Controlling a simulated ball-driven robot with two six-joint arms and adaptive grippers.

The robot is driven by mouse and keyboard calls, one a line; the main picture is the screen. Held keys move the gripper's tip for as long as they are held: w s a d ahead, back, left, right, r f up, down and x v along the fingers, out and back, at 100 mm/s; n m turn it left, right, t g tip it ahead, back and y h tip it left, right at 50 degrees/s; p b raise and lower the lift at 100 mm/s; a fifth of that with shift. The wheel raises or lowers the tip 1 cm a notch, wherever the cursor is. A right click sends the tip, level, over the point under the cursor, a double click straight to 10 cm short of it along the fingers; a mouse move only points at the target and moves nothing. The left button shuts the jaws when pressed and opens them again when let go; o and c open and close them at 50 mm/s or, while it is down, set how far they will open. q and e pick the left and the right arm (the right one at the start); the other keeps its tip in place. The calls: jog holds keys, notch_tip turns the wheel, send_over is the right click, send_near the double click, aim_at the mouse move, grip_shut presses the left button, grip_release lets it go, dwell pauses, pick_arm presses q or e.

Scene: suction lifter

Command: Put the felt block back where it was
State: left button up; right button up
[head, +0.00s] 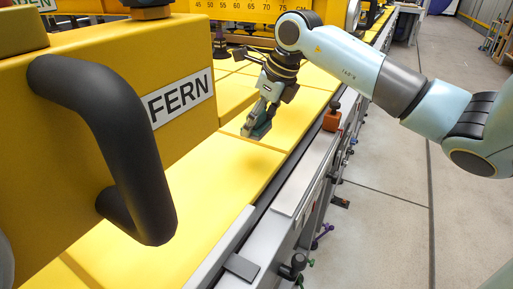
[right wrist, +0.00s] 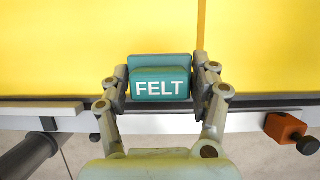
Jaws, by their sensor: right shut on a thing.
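The felt block is a teal block with the white word FELT, seen in the right wrist view (right wrist: 160,88). It also shows small and dark teal in the head view (head: 261,129). My right gripper (right wrist: 161,80) is shut on it, with one finger on each side. In the head view my right gripper (head: 256,122) hangs down over the yellow panels (head: 215,180), near their right edge. A shadow lies on the yellow surface by the block; I cannot tell the exact gap. My left gripper is not in view.
A large yellow box labelled FERN with a black handle (head: 110,140) fills the left. A metal rail (head: 290,190) runs along the panels' right edge, with an orange block (head: 332,117) on it. Grey floor lies to the right. A yellow scale (head: 240,8) stands behind.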

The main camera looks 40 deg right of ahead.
aim_at(253, 159)
notch_tip(253, 159, down, 8)
jog(key=shift+r+p, duration=0.1)
jog(key=shift+p, duration=0.5)
jog(key=shift+f, duration=0.3)
jog(key=shift+f, duration=0.15)
jog(key=o, duration=1)
